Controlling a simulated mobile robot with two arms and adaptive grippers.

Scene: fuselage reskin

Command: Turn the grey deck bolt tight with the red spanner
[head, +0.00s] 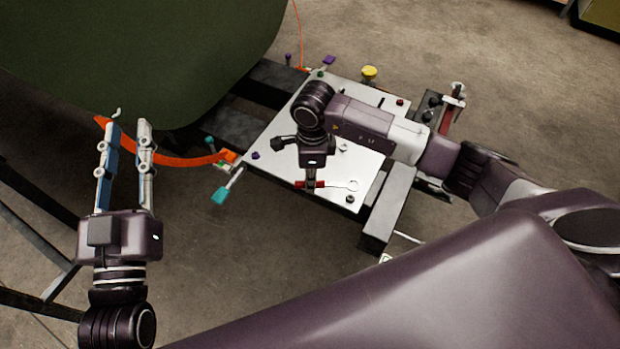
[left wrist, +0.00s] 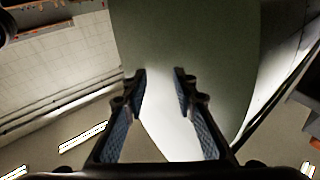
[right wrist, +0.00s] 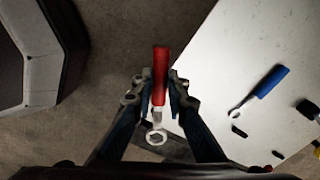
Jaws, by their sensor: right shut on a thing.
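The red spanner has a red handle (head: 318,184) and a silver ring end (head: 351,185). My right gripper (head: 311,181) is shut on the handle, over the near part of the pale deck plate (head: 285,155). In the right wrist view the spanner (right wrist: 160,75) lies between the fingertips, ring end toward the palm. A dark bolt head (head: 349,199) is close to the ring end; I cannot tell whether it is the grey deck bolt or whether they touch. My left gripper (head: 128,124) is open and empty, left of the plate.
A large dark green panel (head: 140,50) fills the upper left. An orange strap (head: 180,160) runs to a teal-handled clamp (head: 220,195) at the plate's left edge. A yellow knob (head: 369,72) stands behind the plate. A blue-handled tool (right wrist: 268,82) lies on the plate.

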